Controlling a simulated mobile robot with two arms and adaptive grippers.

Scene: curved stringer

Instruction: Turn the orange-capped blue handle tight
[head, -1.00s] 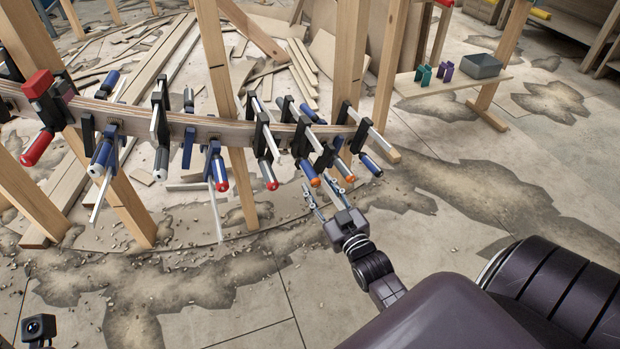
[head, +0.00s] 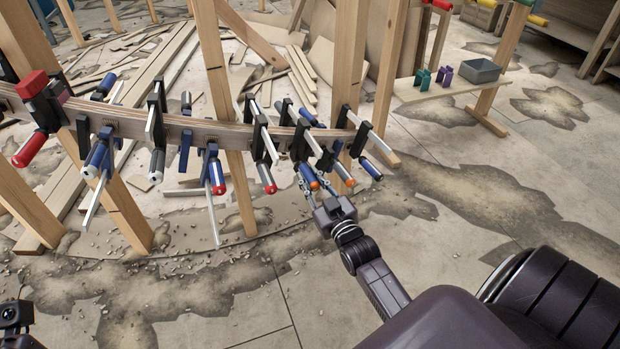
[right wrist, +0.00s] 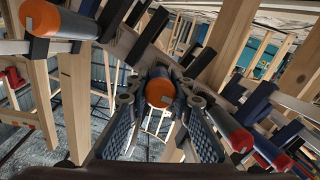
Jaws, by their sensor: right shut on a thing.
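The orange-capped blue handle (head: 307,173) belongs to a clamp (head: 301,140) on the curved wooden stringer (head: 235,133). My right gripper (head: 311,188) reaches it from below in the head view and is shut on it. In the right wrist view the orange cap (right wrist: 160,92) sits between the two dark finger pads, and the fingers partly hide the handle. A second orange-capped handle (head: 344,174), with a grey body, is just to the right. It also shows at the upper left of the right wrist view (right wrist: 58,20). My left gripper's fingers are not in view.
Wooden posts (head: 230,140) stand along the stringer. A shelf (head: 440,90) with a grey bin (head: 481,70) is at the right. The floor in front is open.

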